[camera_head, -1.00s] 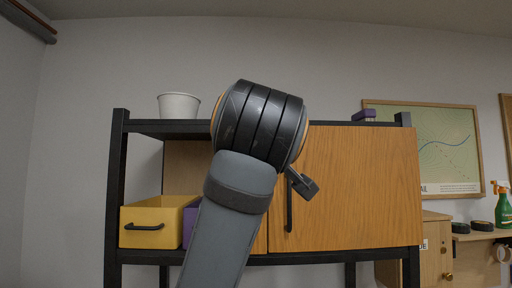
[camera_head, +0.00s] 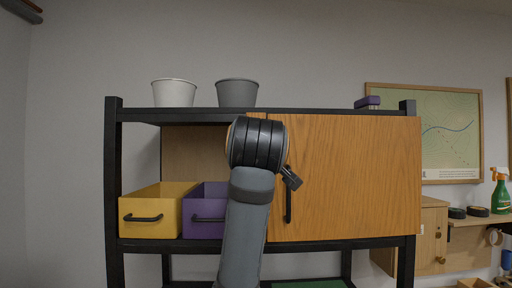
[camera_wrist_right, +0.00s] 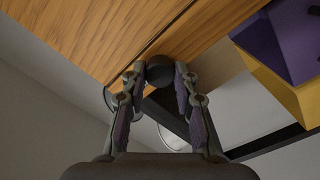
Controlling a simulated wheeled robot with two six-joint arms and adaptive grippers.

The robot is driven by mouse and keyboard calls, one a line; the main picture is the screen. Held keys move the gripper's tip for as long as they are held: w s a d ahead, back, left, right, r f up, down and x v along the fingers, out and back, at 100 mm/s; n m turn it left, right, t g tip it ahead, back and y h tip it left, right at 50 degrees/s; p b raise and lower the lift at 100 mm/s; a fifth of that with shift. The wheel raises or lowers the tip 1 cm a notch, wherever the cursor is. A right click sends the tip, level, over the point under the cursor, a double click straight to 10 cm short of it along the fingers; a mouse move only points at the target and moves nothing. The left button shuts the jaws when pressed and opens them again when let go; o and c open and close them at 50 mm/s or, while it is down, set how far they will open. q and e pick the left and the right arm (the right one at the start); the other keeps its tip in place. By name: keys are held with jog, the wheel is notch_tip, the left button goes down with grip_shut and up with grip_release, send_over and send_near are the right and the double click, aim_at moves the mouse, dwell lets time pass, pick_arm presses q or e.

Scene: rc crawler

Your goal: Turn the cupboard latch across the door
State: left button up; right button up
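The wooden cupboard door (camera_head: 350,175) is closed, with a dark vertical handle (camera_head: 288,206) near its left edge. The latch's angle is hard to tell. My left gripper is not in view.
A yellow drawer (camera_head: 153,212) and a purple drawer (camera_head: 203,212) sit left of the door; they also show in the wrist view. A white bucket (camera_head: 174,93), a grey bucket (camera_head: 237,93) and a purple box (camera_head: 368,102) stand on the black shelf top (camera_head: 310,112).

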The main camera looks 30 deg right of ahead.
grip_shut()
jog(key=shift+m, duration=0.3)
jog(key=shift+s+d+m+y+b, duration=0.15)
jog(key=shift+m+b, duration=0.2)
jog(key=shift+m, duration=3.85)
jog(key=shift+w+m+y+b, duration=0.15)
jog(key=shift+m+b, duration=0.15)
jog(key=shift+m, duration=3.9)
jog(key=shift+s, duration=0.1)
jog(key=o, duration=0.7)
grip_release()
jog(key=shift+c, duration=0.2)
